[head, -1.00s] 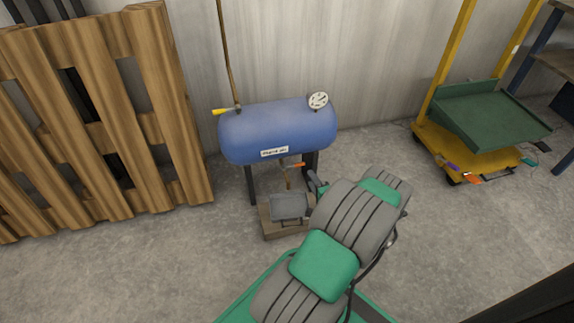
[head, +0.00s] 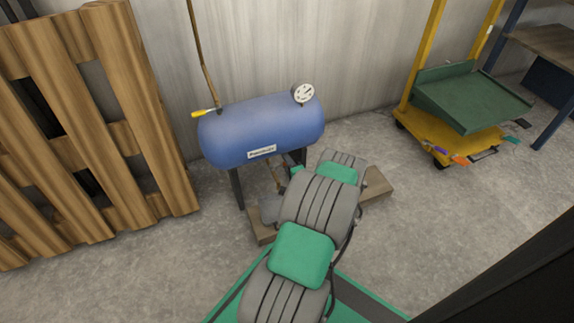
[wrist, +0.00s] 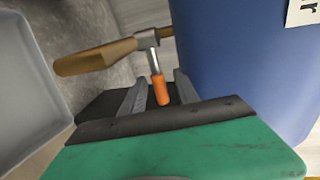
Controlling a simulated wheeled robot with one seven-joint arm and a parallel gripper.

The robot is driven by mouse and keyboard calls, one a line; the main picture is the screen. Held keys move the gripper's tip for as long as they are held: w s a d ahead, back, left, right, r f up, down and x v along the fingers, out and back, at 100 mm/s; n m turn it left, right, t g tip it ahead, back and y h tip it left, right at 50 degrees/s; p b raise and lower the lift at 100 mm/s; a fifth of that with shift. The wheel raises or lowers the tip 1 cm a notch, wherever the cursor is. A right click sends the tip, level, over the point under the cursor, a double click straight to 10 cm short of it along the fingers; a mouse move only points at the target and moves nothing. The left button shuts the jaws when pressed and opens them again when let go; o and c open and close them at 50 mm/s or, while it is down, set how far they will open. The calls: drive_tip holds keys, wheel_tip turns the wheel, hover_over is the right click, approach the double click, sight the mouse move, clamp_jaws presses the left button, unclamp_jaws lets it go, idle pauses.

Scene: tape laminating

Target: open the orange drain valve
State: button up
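The orange drain valve handle (wrist: 159,89) is a short lever on a metal stem, joined to a brass pipe (wrist: 95,57) beside the blue tank (wrist: 240,60). In the wrist view my gripper (wrist: 158,88) is open, with its two grey fingers on either side of the orange handle. A gap shows beside the handle; whether one finger touches it I cannot tell. In the head view the blue tank (head: 262,130) stands on dark legs against the wall. My arm hides the valve and most of my gripper there.
A grey pan (wrist: 25,100) lies left of the pipe, partly hidden in the head view (head: 268,208). A wooden base (head: 376,188) lies under the tank. A wooden pallet (head: 122,60) leans at left. A yellow cart (head: 425,125) with a green tray stands at right.

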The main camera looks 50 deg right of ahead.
clamp_jaws()
idle(1.4)
